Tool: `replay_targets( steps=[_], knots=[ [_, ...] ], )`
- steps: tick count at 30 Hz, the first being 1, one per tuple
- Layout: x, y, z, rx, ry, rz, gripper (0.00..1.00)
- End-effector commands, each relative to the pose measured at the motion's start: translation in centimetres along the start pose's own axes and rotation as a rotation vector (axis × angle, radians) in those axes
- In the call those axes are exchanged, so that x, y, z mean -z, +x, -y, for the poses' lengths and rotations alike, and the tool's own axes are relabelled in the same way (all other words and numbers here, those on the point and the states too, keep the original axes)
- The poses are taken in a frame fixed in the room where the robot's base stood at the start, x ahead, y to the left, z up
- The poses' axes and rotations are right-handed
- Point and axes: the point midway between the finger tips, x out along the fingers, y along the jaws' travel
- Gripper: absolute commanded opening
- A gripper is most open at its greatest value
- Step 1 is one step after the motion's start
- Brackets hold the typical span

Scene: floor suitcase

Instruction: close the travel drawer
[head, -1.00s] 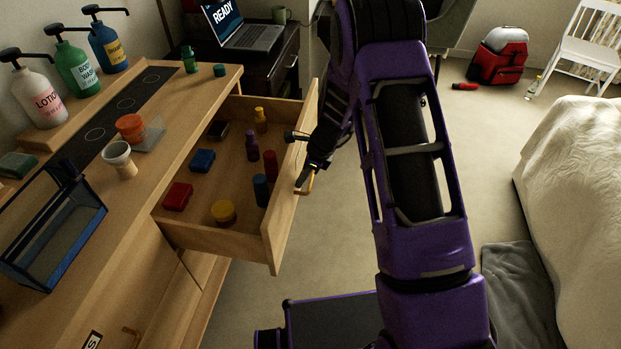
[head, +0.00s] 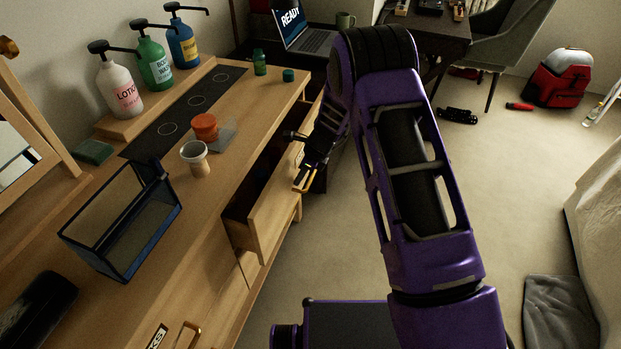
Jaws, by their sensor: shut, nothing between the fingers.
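The travel drawer (head: 268,225) is a light wood drawer under the dresser top (head: 228,168). The items inside are mostly hidden by the dresser top and shadow. My gripper (head: 303,180) is shut and empty, at the outer face of the drawer front. I cannot tell whether its tips touch the front or its handle, which the gripper hides.
A desk with a laptop (head: 308,36) is behind. Carpet (head: 350,235) right of the drawer is clear.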

Motion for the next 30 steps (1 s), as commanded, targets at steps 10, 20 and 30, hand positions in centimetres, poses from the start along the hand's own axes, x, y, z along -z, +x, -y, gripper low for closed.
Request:
replay_targets(
  steps=[10,20,30],
  knots=[
    [-5.3,2.1,-0.1,-0.001,-0.004,0.002,0.0],
    [-7.7,3.1,0.0,0.0,-0.001,0.001,0.0],
    [-8.2,3.2,0.0,0.0,0.0,0.003,0.0]
  ],
)
